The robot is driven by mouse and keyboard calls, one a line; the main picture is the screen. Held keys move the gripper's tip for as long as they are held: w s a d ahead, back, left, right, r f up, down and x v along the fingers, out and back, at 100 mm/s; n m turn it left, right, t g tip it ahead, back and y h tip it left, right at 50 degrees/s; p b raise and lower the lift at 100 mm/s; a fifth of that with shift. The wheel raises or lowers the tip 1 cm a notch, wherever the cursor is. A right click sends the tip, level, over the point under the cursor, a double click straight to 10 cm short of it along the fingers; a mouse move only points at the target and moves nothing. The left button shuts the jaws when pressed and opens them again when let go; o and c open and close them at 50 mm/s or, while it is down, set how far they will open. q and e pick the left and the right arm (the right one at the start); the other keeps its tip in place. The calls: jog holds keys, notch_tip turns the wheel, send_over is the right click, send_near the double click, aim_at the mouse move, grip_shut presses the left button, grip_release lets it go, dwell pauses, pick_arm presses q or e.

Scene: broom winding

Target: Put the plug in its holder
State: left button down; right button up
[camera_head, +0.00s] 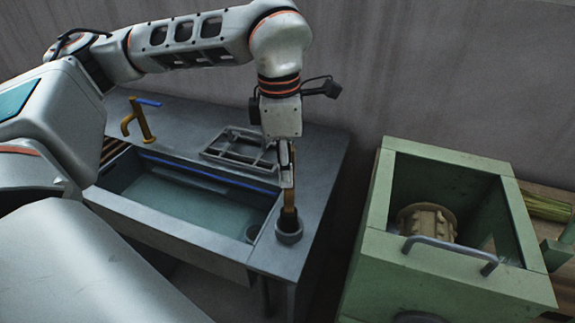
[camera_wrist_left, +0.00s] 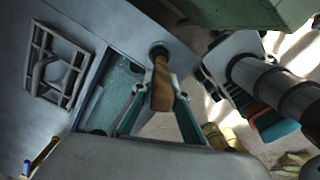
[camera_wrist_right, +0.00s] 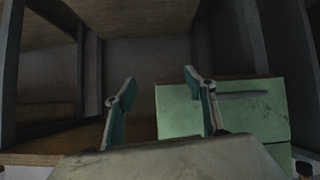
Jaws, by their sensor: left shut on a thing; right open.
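The plug is a brown, wood-coloured bar (camera_head: 290,213) held upright by my left gripper (camera_head: 287,176) at the right front corner of the sink counter. It also shows between the left fingers in the left wrist view (camera_wrist_left: 161,87). The holder is a short grey round cup (camera_head: 289,237) on that corner; its dark opening shows in the left wrist view (camera_wrist_left: 158,49). The plug's lower end is at the cup's mouth; I cannot tell how deep it sits. My right gripper (camera_wrist_right: 160,82) is open and empty, seen only in the right wrist view.
The sink basin (camera_head: 185,205) lies left of the holder, with a brass tap (camera_head: 139,122) and a metal rack (camera_head: 240,150) behind. A green box machine (camera_head: 450,285) with a handle (camera_head: 450,250) stands to the right, across a gap. The green box shows before my right gripper (camera_wrist_right: 245,115).

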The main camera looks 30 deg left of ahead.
pick_arm(q)
notch_tip(320, 180, down, 3)
jog(key=shift+f+b, duration=0.1)
jog(key=shift+b, duration=0.8)
jog(key=shift+f+b, duration=0.3)
jog(key=shift+f, duration=0.1)
pick_arm(e)
jog(key=shift+w+d+f, duration=0.35)
jog(key=shift+w+f, duration=0.3)
jog(key=shift+f, duration=0.05)
jog(key=shift+s+a+f, duration=0.1)
jog(key=shift+s+a, duration=0.05)
jog(key=shift+s, duration=0.3)
jog(key=shift+w, duration=0.2)
pick_arm(q)
jog(key=shift+p, duration=0.3)
pick_arm(e)
jog(key=shift+w+r+t, duration=0.3)
jog(key=shift+r, duration=0.1)
pick_arm(q)
jog(key=shift+f, duration=0.1)
pick_arm(e)
jog(key=shift+s+f, duration=0.1)
